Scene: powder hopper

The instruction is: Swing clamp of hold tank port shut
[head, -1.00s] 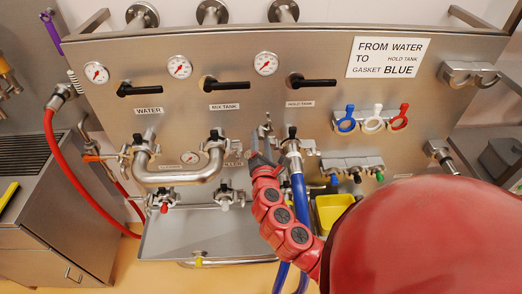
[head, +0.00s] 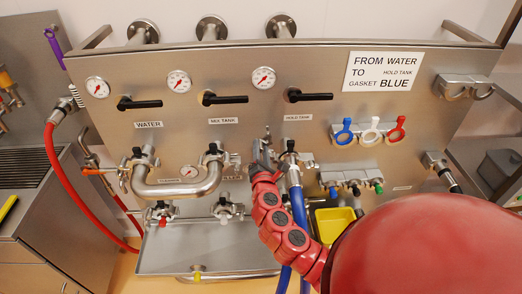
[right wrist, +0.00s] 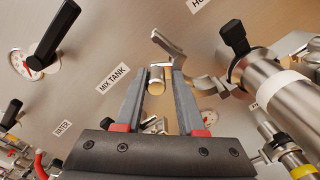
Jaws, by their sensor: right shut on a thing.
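The hold tank port is the one below the "HOLD TANK" label (head: 298,117). A steel hose end (head: 292,172) with a blue hose (head: 299,210) hangs from it. A metal clamp part (head: 267,136) sticks up left of the port. My right gripper (head: 262,150) is there, its fingers pointing at the panel. In the right wrist view my right gripper (right wrist: 167,72) is shut on the clamp, with a bent metal clamp piece (right wrist: 168,42) rising just beyond the fingertips. The exact grip is partly hidden by the fingers. My left gripper is not in view.
A steel U-bend (head: 182,183) joins the two ports to the left. Black valve handles (head: 308,96) stick out above. A yellow bin (head: 334,224) and a tray (head: 205,245) lie below. Coloured gasket rings (head: 370,131) hang to the right. A red hose (head: 62,180) hangs at the left.

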